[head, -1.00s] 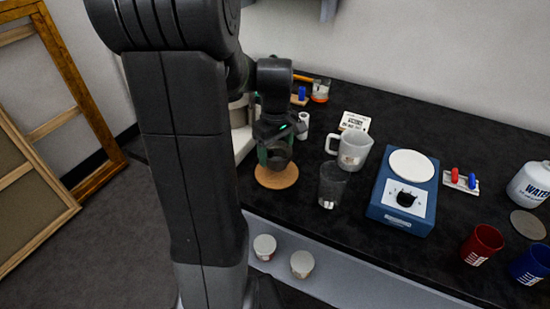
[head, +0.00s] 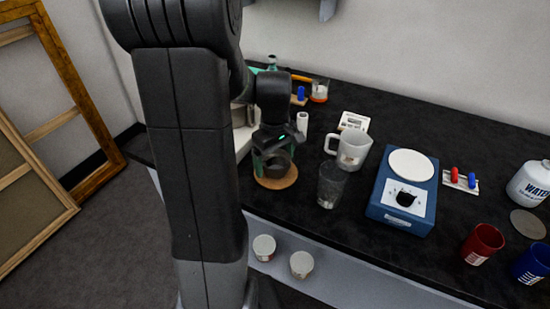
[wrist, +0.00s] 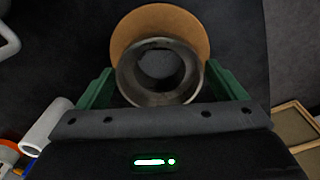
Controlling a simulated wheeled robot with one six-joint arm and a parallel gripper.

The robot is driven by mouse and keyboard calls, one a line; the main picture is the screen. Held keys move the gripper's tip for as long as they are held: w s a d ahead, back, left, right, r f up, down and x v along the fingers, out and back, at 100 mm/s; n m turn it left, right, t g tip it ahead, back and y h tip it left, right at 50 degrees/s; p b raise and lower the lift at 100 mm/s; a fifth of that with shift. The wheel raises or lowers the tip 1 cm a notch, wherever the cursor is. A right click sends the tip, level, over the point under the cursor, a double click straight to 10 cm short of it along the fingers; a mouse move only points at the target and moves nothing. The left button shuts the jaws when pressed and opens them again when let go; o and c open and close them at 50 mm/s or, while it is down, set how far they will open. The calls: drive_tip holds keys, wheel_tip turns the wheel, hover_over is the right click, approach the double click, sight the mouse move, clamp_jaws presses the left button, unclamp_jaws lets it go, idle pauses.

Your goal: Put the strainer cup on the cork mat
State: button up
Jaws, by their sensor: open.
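The strainer cup (wrist: 127,88) is a grey metal, round, hollow cup, seen from above in the wrist view. It appears to rest on the round cork mat (wrist: 182,17), toward the mat's near side in that view. In the head view the cup (head: 279,166) looks upright over the cork mat (head: 289,183). My gripper (wrist: 160,75) is open, with one green finger on either side of the cup. In the head view my gripper (head: 272,155) is low over the mat and partly hides the cup. Any small finger gap is hard to judge.
A clear glass (head: 331,188) and a white mug (head: 352,152) stand right of the mat. A blue hotplate (head: 384,211) is farther right. A white roll (head: 303,122) stands behind my gripper. Two small lidded tubs (head: 264,246) sit below the dark worktop's front edge.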

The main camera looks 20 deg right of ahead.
wheel_tip(320, 180, up, 12)
drive_tip(key=p, duration=0.1)
drive_tip(key=shift+r, duration=0.2)
